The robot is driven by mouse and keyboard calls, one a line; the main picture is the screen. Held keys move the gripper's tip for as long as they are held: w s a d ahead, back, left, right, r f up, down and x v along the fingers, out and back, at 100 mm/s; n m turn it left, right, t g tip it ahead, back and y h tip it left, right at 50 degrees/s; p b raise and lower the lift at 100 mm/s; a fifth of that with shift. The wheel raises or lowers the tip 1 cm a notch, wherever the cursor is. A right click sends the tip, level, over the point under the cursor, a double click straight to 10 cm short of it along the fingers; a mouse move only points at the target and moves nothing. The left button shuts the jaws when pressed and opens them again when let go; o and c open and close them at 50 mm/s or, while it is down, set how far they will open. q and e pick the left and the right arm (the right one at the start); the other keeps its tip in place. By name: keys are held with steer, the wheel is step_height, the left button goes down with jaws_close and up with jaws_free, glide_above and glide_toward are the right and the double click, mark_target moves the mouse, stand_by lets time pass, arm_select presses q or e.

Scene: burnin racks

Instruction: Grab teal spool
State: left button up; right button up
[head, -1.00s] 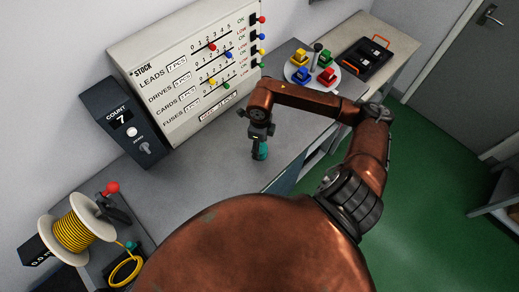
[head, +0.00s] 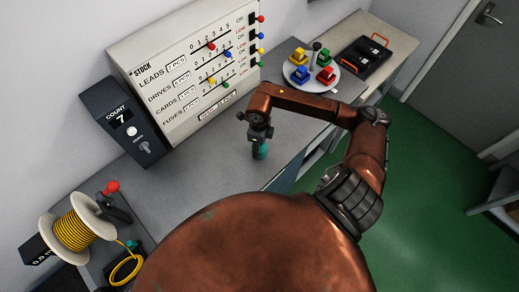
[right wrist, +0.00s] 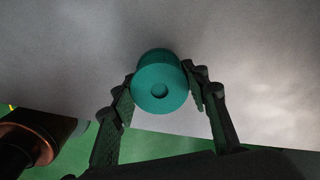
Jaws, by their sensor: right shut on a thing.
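The teal spool (head: 260,152) stands on the grey bench near its front edge, below my right gripper (head: 259,141). In the right wrist view the teal spool (right wrist: 160,82) sits between the two fingers of my right gripper (right wrist: 165,88), which is shut on it. The spool's round end with a small central recess faces the camera. In the head view the gripper hides the spool's upper part. My left gripper does not show in either view.
A stock board (head: 190,70) and a count box (head: 124,122) stand along the wall. A round tray (head: 335,80) with coloured blocks and a black case (head: 362,58) lie at the far right. A yellow cable reel (head: 75,232) is at the lower left. The bench between is clear.

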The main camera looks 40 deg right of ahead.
steer(key=shift+c, duration=1.1)
steer(key=shift+r, duration=0.1)
steer(key=shift+w+r, duration=0.1)
steer(key=shift+r, duration=0.3)
step_height(320, 180, up, 2)
steer(key=shift+d+r+b, duration=0.1)
steer(key=shift+r+b, duration=0.1)
steer(key=shift+b, duration=0.35)
steer(key=s+d+r, duration=0.3)
steer(key=s+r, duration=0.1)
steer(key=s, duration=0.2)
steer(key=s+d+r+p, duration=0.1)
steer(key=s+d+r, duration=0.2)
steer(key=s+r, duration=0.2)
steer(key=shift+s+d+r, duration=0.2)
steer(key=shift+s+d, duration=0.2)
steer(key=shift+s, duration=0.2)
